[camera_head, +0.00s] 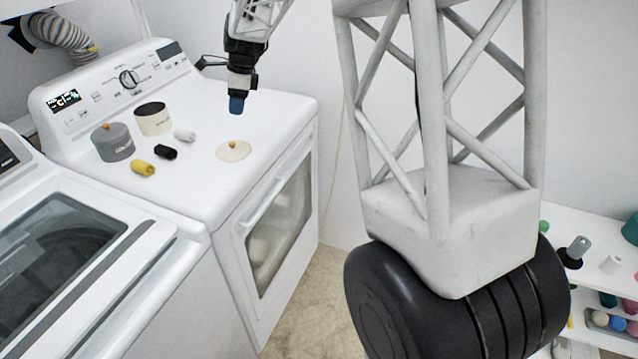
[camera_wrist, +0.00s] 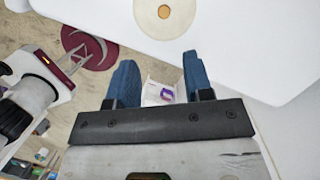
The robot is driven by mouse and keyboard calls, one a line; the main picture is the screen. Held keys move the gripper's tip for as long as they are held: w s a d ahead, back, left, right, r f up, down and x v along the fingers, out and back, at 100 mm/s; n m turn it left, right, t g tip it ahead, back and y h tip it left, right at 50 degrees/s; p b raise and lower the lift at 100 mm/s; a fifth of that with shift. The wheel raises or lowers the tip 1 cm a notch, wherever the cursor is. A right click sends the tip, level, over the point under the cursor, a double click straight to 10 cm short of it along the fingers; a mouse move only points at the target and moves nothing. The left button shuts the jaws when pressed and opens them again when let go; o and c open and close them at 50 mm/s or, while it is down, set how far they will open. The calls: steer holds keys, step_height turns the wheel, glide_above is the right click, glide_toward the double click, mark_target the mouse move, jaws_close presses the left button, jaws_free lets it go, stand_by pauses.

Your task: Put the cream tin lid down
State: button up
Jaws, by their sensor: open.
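The cream tin lid (camera_head: 234,151) lies flat on the white machine top (camera_head: 255,118), near its front edge, with its small orange-brown knob upward. It also shows in the wrist view (camera_wrist: 148,20), near the top of the picture. An open cream tin (camera_head: 154,121) with a dark inside stands further back on the same top. My gripper (camera_head: 236,106) is above the machine top, apart from the lid.
A grey lidded tin (camera_head: 113,142) stands left of the cream tin. A yellow roll (camera_head: 143,168), a black roll (camera_head: 165,152) and a white roll (camera_head: 185,135) lie nearby. The top's right rear is clear. A shelf (camera_head: 590,262) with several items stands far right.

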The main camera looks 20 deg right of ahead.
steer(key=s+d+r+n+h, duration=0.1)
steer(key=s+r+n, duration=0.2)
steer(key=s, duration=0.6)
steer(key=s+d+r+n+t, duration=0.15)
steer(key=s+n, duration=0.25)
steer(key=s, duration=0.4)
steer(key=s+d+r+n+h, duration=0.1)
steer(key=s+d+r+n, duration=0.15)
steer(key=s, duration=0.65)
steer(key=s+d+f+n, duration=0.1)
steer(key=s+n, duration=0.4)
steer(key=s, duration=0.6)
steer(key=s+d+f+n+h, duration=0.1)
steer(key=s+n, duration=0.4)
steer(key=s, duration=0.7)
steer(key=shift+f+n, duration=0.35)
steer(key=shift+f, duration=0.55)
